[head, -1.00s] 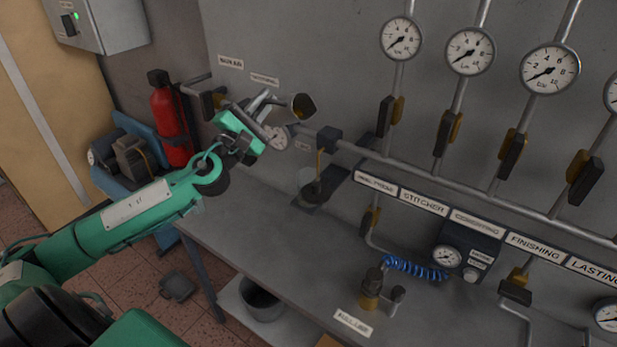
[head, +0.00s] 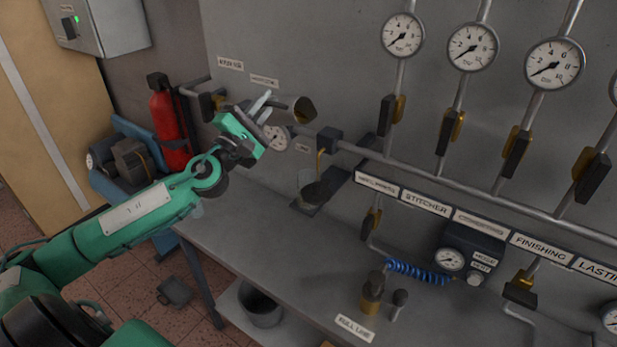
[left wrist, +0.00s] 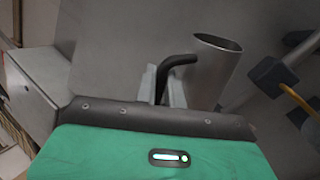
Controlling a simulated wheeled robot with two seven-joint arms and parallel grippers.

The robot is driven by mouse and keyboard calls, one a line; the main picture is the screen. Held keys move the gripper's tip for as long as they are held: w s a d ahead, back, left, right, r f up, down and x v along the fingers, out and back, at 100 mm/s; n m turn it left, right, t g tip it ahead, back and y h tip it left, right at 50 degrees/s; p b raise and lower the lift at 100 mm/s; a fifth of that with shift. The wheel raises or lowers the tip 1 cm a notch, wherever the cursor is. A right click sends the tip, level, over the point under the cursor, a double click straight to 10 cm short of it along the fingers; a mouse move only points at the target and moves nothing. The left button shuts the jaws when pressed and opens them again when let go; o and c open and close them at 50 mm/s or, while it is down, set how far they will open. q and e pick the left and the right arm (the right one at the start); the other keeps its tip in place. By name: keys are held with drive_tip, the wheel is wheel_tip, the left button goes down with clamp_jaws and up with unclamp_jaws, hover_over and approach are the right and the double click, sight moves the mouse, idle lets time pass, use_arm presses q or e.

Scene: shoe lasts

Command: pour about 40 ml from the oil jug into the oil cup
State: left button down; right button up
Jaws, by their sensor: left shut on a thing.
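My left gripper (head: 262,104) is shut on the dark handle (left wrist: 168,72) of the oil jug (head: 304,110). In the left wrist view the jug (left wrist: 217,72) is a plain grey metal cylinder, leaning to the right, with its open rim at the top. In the head view its mouth faces toward the camera and shows a dark golden inside. A clear cup (head: 308,180), seemingly the oil cup, stands on a dark bracket below and slightly right of the jug, apart from it. I see no clear stream from the jug, and the liquid level is not readable. My right gripper is out of view.
A dark block (head: 329,140) on the pipe, with a thin yellow line below it, sits close right of the jug. Gauges and valves line the wall. The grey bench (head: 255,225) is clear at left; a brass fitting (head: 372,292) stands at the front.

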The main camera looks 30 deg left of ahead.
use_arm(q)
drive_tip(key=shift+d+f+m+h+b, duration=0.15)
drive_tip(key=shift+m+h+b, duration=0.3)
drive_tip(key=shift+m, duration=0.15)
drive_tip(key=shift+s+d, duration=0.1)
drive_tip(key=shift+s, duration=0.05)
drive_tip(key=shift+w+a, duration=0.3)
drive_tip(key=shift+a, duration=0.05)
idle(0.4)
drive_tip(key=shift+s+d+m+h+b, duration=0.15)
drive_tip(key=shift+s+m+h+b, duration=0.15)
drive_tip(key=shift+m, duration=0.1)
idle(0.5)
drive_tip(key=shift+w+f+t, duration=0.1)
drive_tip(key=shift+w+t, duration=0.1)
drive_tip(key=shift+t, duration=0.1)
idle(0.4)
